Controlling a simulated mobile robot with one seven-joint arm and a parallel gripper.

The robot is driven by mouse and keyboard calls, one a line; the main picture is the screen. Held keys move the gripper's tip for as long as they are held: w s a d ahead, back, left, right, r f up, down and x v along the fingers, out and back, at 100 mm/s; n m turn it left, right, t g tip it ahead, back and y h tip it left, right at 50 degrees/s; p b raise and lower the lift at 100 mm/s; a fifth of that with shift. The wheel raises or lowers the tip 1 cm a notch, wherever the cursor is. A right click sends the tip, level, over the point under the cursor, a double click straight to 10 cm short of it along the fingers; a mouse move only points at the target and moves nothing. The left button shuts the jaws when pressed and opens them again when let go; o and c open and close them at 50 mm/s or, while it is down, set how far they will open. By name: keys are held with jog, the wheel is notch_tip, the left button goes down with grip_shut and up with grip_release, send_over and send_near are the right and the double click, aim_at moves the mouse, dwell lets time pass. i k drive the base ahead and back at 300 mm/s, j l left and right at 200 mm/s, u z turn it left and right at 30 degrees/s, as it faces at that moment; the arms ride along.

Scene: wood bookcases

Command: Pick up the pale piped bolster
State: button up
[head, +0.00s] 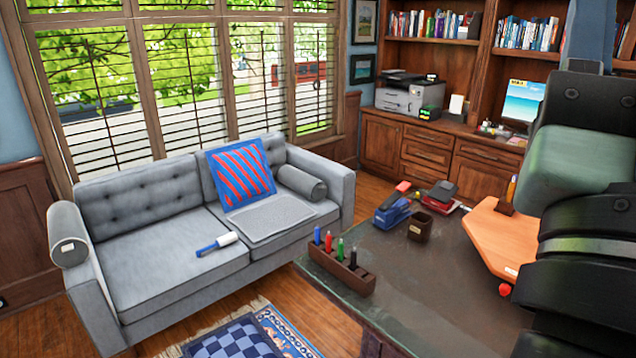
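Two grey bolsters lie on the grey sofa (165,272) in the head view. The paler bolster (65,222) rests on the sofa's left arm, with a small white label on its near round end. The darker bolster (302,182) lies at the right end of the sofa, by the right arm and the striped cushion. Piping is hard to make out at this distance. My arm fills the right edge of the view, on the far side of the desk from the sofa. My gripper does not show.
A blue-and-red cushion (240,172), grey mat (266,216) and lint roller (217,244) are on the sofa. The dark desk (410,285) holds a pen block (340,262), stapler (392,211) and orange board (487,236). A checkered cushion (235,341) lies on the rug below.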

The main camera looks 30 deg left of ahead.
aim_at(69, 245)
jog(key=j+u, duration=0.25)
jog(key=u, duration=0.15)
jog(key=j+u, duration=0.25)
jog(key=u, duration=0.2)
jog(key=j+u, duration=0.25)
jog(key=u, duration=0.15)
jog(key=i+j+u, duration=0.15)
jog(key=u, duration=0.3)
jog(key=i+j+u, duration=0.1)
jog(key=i+j, duration=0.15)
jog(key=j, duration=0.2)
jog(key=i+j+u, duration=0.1)
jog(key=i+j, duration=0.15)
jog(key=j, duration=0.15)
jog(key=i+j+u, duration=0.1)
jog(key=i+j, duration=0.15)
jog(key=j, duration=0.15)
